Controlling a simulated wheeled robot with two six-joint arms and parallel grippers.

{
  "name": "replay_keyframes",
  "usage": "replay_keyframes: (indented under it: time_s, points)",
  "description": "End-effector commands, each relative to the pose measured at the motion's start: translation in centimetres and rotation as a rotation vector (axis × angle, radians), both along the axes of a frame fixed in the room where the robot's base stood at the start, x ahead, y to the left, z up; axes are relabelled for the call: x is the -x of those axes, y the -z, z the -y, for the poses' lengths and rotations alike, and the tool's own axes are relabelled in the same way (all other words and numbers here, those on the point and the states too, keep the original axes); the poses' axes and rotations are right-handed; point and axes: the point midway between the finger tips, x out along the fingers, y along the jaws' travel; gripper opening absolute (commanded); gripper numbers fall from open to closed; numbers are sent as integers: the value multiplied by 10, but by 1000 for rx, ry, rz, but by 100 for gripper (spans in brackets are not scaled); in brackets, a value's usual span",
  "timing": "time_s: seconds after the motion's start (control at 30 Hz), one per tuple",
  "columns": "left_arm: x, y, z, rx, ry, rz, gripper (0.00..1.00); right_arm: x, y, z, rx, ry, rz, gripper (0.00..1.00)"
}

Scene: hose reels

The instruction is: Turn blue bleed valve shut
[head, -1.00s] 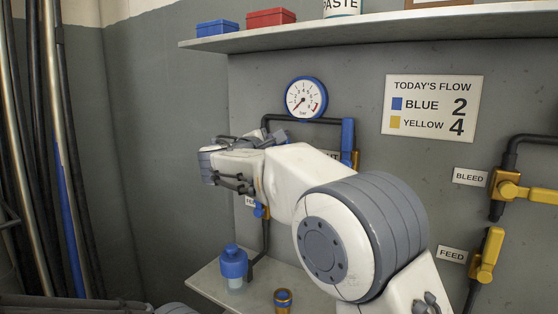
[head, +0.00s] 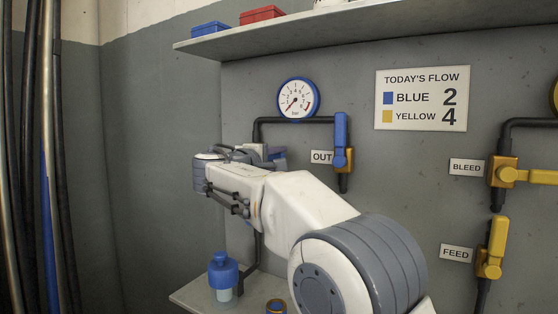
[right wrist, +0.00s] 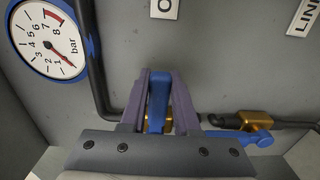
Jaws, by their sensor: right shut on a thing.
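My right gripper (head: 276,156) is at the wall panel below the pressure gauge, and its arm covers the valve there in the head view. In the right wrist view the two fingers (right wrist: 158,104) are shut on a blue valve lever (right wrist: 157,98), taken as the blue bleed valve. The lever looks crosswise to the dark pipe, with part of a brass body behind it. Its own label is not visible. A second brass valve (right wrist: 254,120) with a blue lever sits further along the pipe. My left gripper is not in view.
The pressure gauge (head: 298,99) and the OUT valve's blue lever (head: 341,130) are close by. Yellow levers (head: 493,250) are at the right. A shelf (head: 330,35) overhangs; a blue-capped bottle (head: 223,274) stands on a lower ledge. Hoses hang at the left.

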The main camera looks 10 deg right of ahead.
Motion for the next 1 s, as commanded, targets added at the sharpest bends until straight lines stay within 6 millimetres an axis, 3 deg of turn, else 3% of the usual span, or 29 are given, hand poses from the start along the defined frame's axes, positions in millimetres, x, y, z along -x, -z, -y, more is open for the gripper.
replay_keyframes:
  time_s: [0.23,0.27,0.3,0.33,0.73,1.0]
  points:
    - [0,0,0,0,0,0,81,0,3,1,-5,3,-4,0]
    - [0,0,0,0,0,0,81,0,3,1,-5,3,-4,41]
    - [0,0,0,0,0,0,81,0,3,1,-5,3,-4,56]
    - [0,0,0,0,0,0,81,0,3,1,-5,3,-3,60]
    - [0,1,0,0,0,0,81,6,1,-5,-2,-2,-1,60]
    - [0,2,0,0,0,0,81,47,1,-35,-2,-4,-1,60]
